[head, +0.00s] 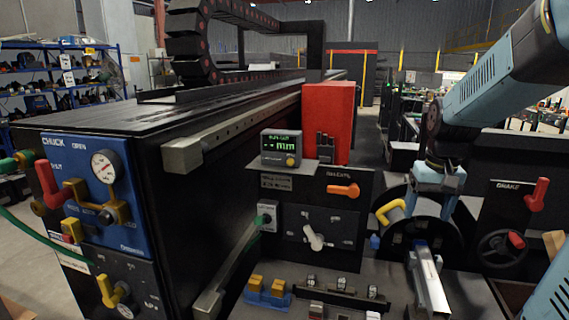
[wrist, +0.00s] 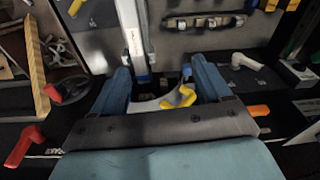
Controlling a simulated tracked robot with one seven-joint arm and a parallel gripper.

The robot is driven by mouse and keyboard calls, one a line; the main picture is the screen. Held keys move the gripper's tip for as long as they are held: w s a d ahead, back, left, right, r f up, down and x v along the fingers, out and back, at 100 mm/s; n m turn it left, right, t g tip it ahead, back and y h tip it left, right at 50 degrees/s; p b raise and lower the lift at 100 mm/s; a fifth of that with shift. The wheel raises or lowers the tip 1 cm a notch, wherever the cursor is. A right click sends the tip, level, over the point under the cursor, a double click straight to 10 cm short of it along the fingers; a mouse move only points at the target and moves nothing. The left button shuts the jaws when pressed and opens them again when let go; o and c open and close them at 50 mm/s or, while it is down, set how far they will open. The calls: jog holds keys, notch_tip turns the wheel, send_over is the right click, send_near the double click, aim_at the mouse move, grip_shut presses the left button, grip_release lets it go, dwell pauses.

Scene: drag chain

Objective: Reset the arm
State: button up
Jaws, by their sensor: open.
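My gripper (head: 434,198) hangs at the end of my light-blue arm, right of centre in the head view, over the panel. In the wrist view its two blue fingers (wrist: 160,78) are spread wide apart. No object is held between them. A yellow lever (head: 390,210) shows beside the gripper, and in the wrist view the yellow lever (wrist: 181,97) appears in the gap between the fingers, lower down. I cannot tell how far it is from them. A dark round part (head: 396,238) lies behind and below the gripper, partly hidden.
The console carries an orange lever (head: 343,190), a white lever (head: 314,238) and a green display (head: 282,148). A red brake lever (head: 537,194) and handwheel (head: 502,248) are at right. A metal bar (head: 431,284) stands below. A red box (head: 330,112) rises behind.

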jog(key=s+a+r+n+t, duration=0.1)
jog(key=s+a+r+t, duration=0.1)
jog(key=s, duration=0.4)
jog(key=s+a+r+n+t, duration=0.1)
jog(key=s+a+r+t, duration=0.1)
jog(key=s+a, duration=0.5)
jog(key=shift+v, duration=0.9)
